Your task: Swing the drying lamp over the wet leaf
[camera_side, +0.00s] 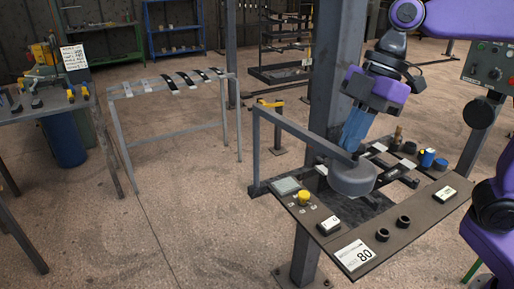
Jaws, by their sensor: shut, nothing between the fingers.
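The drying lamp is a round grey head (352,179) on a flat grey swing arm (305,132), carried by a post at the left end of the brown bench (425,215). The head hangs over the middle of the bench. My gripper (350,148) points down with its blue fingers shut, right by the arm's end above the head. I cannot tell whether they touch it. Dark strips with white patches (408,164) lie on the bench behind and right of the head. I cannot tell which is the wet leaf; the lamp hides part of that area.
The bench also bears a yellow button (304,197), black cups (382,234), a card marked 80 (355,256) and a blue can (427,158). A grey column (335,70) stands close behind. A rack (175,92) with several dark and pale strips stands left, with open floor between.

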